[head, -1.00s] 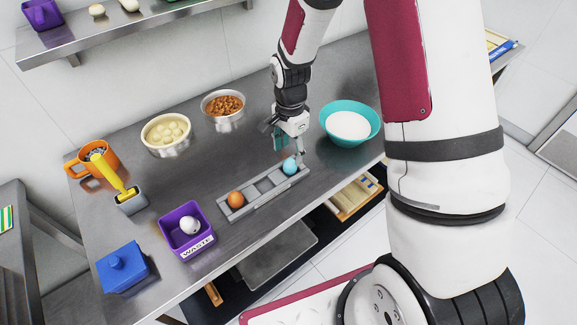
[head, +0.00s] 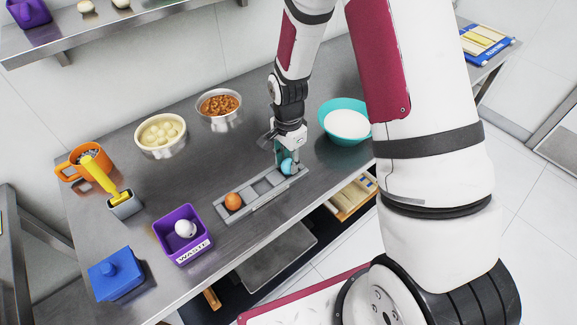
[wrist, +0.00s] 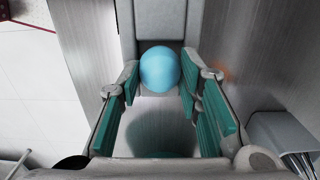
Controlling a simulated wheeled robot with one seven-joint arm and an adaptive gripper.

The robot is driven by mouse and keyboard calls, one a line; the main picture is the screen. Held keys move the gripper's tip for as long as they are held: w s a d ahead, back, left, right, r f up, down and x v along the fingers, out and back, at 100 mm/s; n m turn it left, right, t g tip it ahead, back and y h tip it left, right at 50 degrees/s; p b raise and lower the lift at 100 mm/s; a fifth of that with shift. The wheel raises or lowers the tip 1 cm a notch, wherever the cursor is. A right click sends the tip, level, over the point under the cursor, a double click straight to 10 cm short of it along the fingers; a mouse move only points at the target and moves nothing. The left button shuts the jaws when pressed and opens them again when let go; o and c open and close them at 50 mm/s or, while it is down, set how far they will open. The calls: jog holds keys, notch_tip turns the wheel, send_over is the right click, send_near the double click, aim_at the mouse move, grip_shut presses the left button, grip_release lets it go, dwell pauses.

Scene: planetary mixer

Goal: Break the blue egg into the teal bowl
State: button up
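The blue egg (head: 287,166) sits at the right end of the grey egg rack (head: 258,206). My gripper (head: 284,160) points down at it, its teal-padded fingers on either side. In the wrist view the egg (wrist: 160,69) lies between the far ends of the open fingers, close to both pads; I cannot tell whether they touch it. The teal bowl (head: 341,140) stands just right of my gripper and holds something white.
An orange egg (head: 233,201) sits at the rack's left end. A purple waste bin (head: 183,239) holding a white egg stands further left. Metal bowls of pale balls (head: 161,137) and brown pieces (head: 219,110) stand behind. A blue box (head: 117,273) is at the front left.

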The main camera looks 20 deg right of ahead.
aim_at(288, 159)
jog(key=shift+r, duration=0.1)
jog(key=shift+r+p, duration=0.7)
jog(key=shift+r, duration=1)
jog(key=shift+r+p, duration=0.6)
jog(key=shift+r, duration=1.15)
